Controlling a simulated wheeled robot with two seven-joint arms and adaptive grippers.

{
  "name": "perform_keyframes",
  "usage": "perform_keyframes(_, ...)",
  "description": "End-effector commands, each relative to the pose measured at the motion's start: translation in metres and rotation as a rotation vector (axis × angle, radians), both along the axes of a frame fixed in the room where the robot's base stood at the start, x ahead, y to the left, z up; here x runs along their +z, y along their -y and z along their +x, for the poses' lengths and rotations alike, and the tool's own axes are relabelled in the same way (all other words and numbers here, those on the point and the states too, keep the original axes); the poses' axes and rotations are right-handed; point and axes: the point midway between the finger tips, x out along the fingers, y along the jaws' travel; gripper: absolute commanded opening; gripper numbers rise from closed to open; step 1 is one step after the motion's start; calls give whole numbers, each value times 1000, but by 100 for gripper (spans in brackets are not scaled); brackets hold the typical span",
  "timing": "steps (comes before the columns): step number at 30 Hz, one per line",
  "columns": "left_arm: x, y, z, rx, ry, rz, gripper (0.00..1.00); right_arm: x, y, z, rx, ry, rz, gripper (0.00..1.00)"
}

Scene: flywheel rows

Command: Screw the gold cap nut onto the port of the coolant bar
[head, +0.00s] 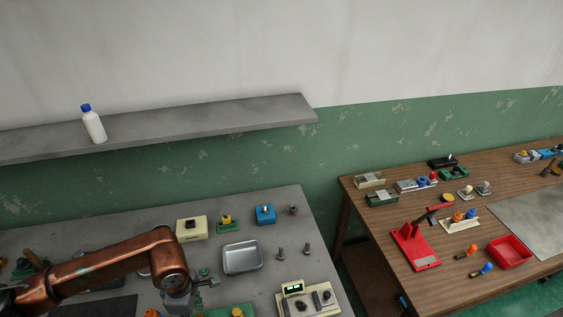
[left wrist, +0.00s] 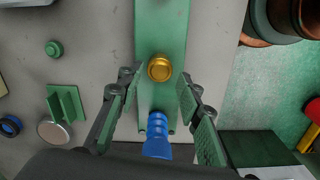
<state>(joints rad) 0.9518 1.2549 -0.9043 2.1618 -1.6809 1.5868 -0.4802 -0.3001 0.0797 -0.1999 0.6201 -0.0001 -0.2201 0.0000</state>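A gold cap nut (left wrist: 159,68) sits on a long green bar (left wrist: 160,25), which looks like the coolant bar, in the left wrist view. Whether the nut is threaded on a port there I cannot tell. In the head view the green bar (head: 216,314) shows only partly at the bottom edge. My right gripper is not in view.
A metal tray (head: 242,258), two bolts and a cream box (head: 192,229) stand on the grey bench. A green knob (left wrist: 54,48) and a green bracket (left wrist: 66,103) lie left of the bar. A shelf (head: 200,116) with a white bottle (head: 94,126) runs above.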

Motion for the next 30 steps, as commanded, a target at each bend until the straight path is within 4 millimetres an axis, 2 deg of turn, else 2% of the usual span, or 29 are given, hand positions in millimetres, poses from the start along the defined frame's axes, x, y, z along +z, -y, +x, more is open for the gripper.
perform_keyframes(3,-1,0,0,110,-1,-1,33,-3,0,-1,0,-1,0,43)
perform_keyframes(8,-1,0,0,187,0,-1,33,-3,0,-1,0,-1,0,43)
perform_keyframes(15,-1,0,0,462,-1,-1,33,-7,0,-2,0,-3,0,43)
perform_keyframes(23,-1,0,0,621,0,-1,33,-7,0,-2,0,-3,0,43)
perform_keyframes(30,0,0,0,898,0,0,33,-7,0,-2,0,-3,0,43)
